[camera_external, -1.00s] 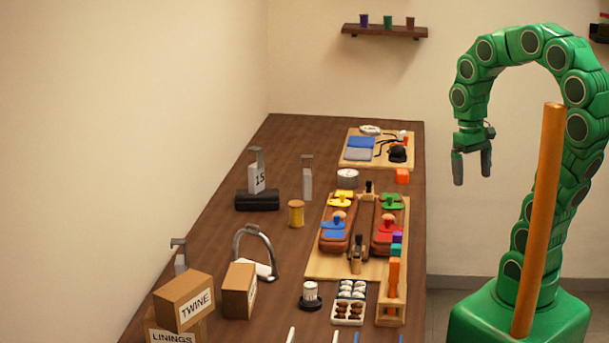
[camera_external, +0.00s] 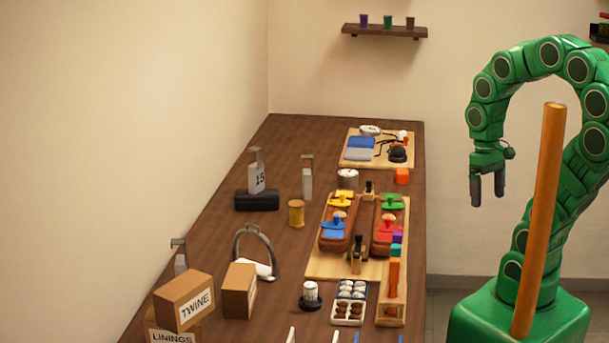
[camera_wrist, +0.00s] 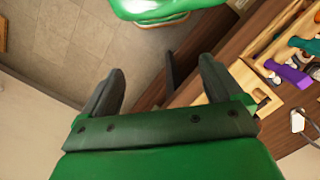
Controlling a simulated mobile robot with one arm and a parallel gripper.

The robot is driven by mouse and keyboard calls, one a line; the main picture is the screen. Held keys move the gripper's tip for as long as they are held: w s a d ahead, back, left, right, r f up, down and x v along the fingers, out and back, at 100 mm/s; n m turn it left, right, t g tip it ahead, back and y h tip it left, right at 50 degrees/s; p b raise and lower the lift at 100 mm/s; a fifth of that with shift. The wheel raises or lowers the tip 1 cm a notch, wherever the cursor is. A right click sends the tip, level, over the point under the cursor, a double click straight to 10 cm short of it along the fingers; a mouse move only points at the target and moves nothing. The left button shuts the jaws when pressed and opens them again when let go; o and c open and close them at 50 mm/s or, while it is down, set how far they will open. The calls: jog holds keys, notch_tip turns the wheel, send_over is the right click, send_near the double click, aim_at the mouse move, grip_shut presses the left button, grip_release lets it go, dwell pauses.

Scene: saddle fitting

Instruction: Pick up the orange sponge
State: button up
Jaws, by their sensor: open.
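The orange sponge (camera_external: 402,176) looks like a small orange block. It lies on the brown table near its right edge, just in front of the far board, in the external view. I cannot make it out in the wrist view. My gripper (camera_external: 488,200) is open and empty, fingers pointing down, to the right of the table and apart from the sponge. In the wrist view my gripper (camera_wrist: 160,85) shows two spread dark fingers with nothing between them but floor and the table's edge.
A far board (camera_external: 350,164) holds blue and grey pads and a black item. A middle board (camera_external: 318,266) holds brown pieces with coloured clamps. A metal can (camera_external: 347,178) stands left of the sponge. Boxes (camera_external: 184,300) stand front left.

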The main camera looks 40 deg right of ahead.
jog(key=w+a+r+n+t+y, duration=0.1)
jog(key=w+r+n, duration=0.1)
jog(key=w, duration=0.9)
jog(key=w+r+n+y, duration=0.1)
jog(key=w+r+n, duration=0.15)
jog(key=w, duration=0.85)
jog(key=n+t+y, duration=0.2)
jog(key=n+t, duration=0.2)
jog(key=n, duration=0.1)
send_over(402, 170)
jog(key=s, duration=0.2)
jog(key=f, duration=1.6)
jog(key=shift+d+f, duration=0.15)
jog(key=shift+d, duration=0.2)
jog(key=shift+d+f+h, duration=0.3)
jog(key=shift+f, duration=0.05)
jog(key=shift+s+d+x, duration=0.1)
jog(key=shift+d+x, duration=0.05)
jog(key=shift+x, duration=1.75)
jog(key=shift+s+d+x, duration=0.15)
jog(key=shift+d+x, duration=0.05)
jog(key=shift+x, duration=1.7)
jog(key=shift+f, duration=0.1)
jog(key=c, duration=1)
